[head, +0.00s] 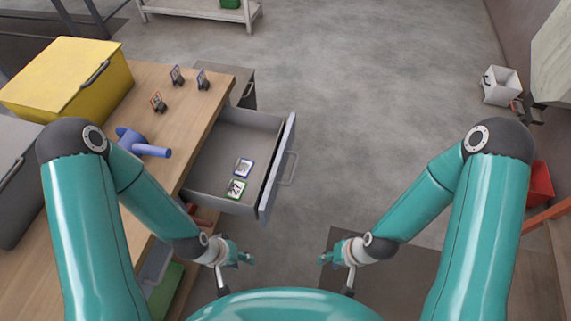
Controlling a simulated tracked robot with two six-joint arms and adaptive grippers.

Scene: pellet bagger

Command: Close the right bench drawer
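The bench drawer (225,134) is pulled well out of the wooden bench (190,96) toward the right. Its grey front panel (277,168) carries a bar handle (289,168). Two small cards, one blue-edged (244,168) and one green-edged (236,188), lie inside the drawer. My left gripper (241,258) is below the drawer's near corner in the picture, apart from the front panel. My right gripper (330,257) is farther right, over the floor, apart from the drawer and handle. Neither visibly holds anything. The finger gaps are too small to judge.
A yellow case (68,78), a blue scoop-like tool (146,146) and several small dark stands (177,75) are on the bench. A dark cabinet (241,88) is beyond the drawer. Floor (380,100) right of the drawer is clear. A white bin (501,86) stands far right.

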